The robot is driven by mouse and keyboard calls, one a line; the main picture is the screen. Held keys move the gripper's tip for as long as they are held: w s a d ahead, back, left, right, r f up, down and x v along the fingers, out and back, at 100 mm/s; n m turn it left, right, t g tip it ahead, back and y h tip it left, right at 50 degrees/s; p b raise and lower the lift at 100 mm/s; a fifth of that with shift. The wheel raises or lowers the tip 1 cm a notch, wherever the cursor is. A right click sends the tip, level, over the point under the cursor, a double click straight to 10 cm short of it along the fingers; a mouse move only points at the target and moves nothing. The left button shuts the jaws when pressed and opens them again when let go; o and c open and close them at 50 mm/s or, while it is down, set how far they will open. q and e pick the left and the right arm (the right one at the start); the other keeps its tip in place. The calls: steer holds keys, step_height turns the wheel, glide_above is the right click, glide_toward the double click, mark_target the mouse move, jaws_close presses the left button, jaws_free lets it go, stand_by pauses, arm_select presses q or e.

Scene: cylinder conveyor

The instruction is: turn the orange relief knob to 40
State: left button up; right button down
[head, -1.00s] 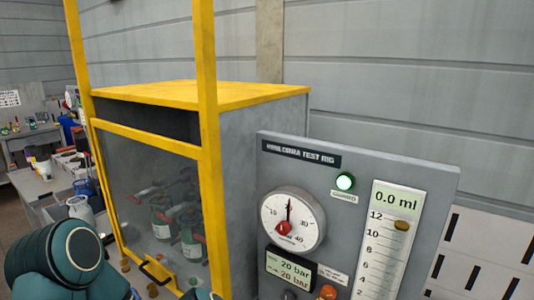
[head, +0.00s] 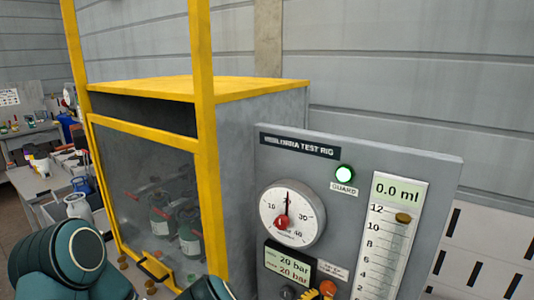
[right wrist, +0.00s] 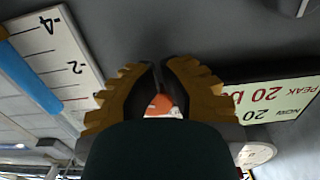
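In the right wrist view, an orange cap, the knob (right wrist: 160,103), shows in the gap between my right gripper's fingers. My right gripper (right wrist: 160,68) has ridged yellow-brown pads, its fingers a little apart; contact with the knob cannot be seen. A pad also shows beside the knob in the head view. The round gauge (head: 292,215) has its needle pointing up. The display (head: 290,265) reads 20 bar, max 20 bar. My left gripper is out of view.
A yellow-framed guard cabinet (head: 205,140) stands left of the panel.

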steer(key=shift+w+a+r, duration=0.25)
steer(key=shift+w+r, duration=0.05)
steer(key=shift+r, duration=0.25)
steer(key=shift+f, duration=0.1)
steer(key=f+b+v, duration=0.1)
steer(key=v, duration=0.5)
steer(key=shift+s, duration=0.2)
steer(key=shift+f, duration=0.15)
stand_by(0.3)
